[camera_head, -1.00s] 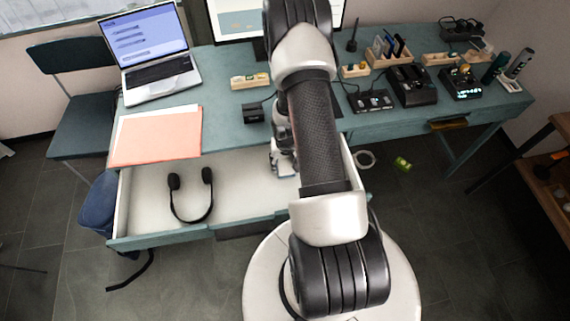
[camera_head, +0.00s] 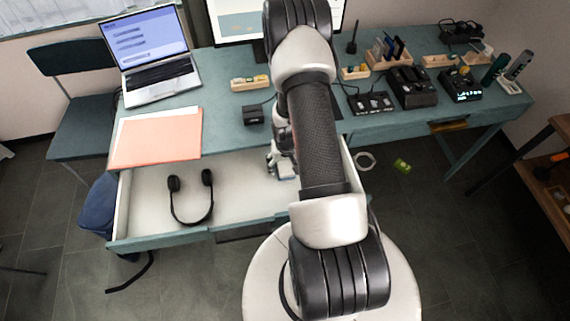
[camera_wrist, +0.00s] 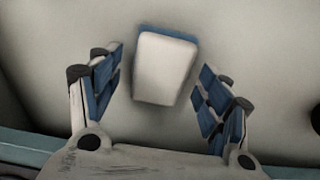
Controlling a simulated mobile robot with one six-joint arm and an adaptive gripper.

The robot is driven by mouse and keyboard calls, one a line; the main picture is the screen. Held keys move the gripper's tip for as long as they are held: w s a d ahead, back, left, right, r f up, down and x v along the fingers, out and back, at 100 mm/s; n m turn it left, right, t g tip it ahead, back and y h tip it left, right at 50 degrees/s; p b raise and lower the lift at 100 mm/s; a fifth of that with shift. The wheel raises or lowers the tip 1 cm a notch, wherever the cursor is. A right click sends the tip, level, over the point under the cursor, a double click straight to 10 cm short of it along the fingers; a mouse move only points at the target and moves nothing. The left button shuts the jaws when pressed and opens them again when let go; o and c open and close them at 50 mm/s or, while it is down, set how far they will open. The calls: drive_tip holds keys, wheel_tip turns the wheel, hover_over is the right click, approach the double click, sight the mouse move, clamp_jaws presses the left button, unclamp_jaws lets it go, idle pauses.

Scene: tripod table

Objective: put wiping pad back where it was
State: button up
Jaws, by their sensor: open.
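The wiping pad looks like a pale grey block with a blue edge; it lies on the white drawer floor, at the upper middle of the wrist view (camera_wrist: 163,68). My gripper (camera_wrist: 160,76) is open, with one blue-padded finger on each side of the pad and a visible gap to it on both sides. In the head view my gripper (camera_head: 276,160) is mostly hidden behind my arm, low in the open drawer (camera_head: 240,190). I cannot tell how high the fingertips are above the drawer floor.
A black headset (camera_head: 191,196) lies in the left of the drawer. An orange folder (camera_head: 157,137) overhangs the drawer's back left. A laptop (camera_head: 155,70), a black box (camera_head: 253,114), and several chargers and trays (camera_head: 412,86) stand on the desk. The drawer floor between headset and gripper is clear.

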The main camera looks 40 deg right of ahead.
drive_tip(key=w+a+r+n+p, duration=0.1)
drive_tip(key=a+r+p, duration=0.2)
drive_tip(key=r, duration=0.9)
drive_tip(key=a+r+t+p, duration=0.1)
drive_tip(key=a+r+p, duration=0.2)
drive_tip(key=r, duration=0.9)
drive_tip(key=w+a+r+n+p, duration=0.1)
drive_tip(key=a+r+p, duration=0.15)
drive_tip(key=r, duration=0.85)
drive_tip(key=s+a+r+n+t, duration=0.2)
drive_tip(key=s+a+r+n, duration=0.2)
drive_tip(key=s+a+r, duration=1.1)
wheel_tip(320, 180, up, 3)
drive_tip(key=shift+s+f+y, duration=0.1)
drive_tip(key=shift+s+y, duration=0.3)
drive_tip(key=shift+s, duration=0.4)
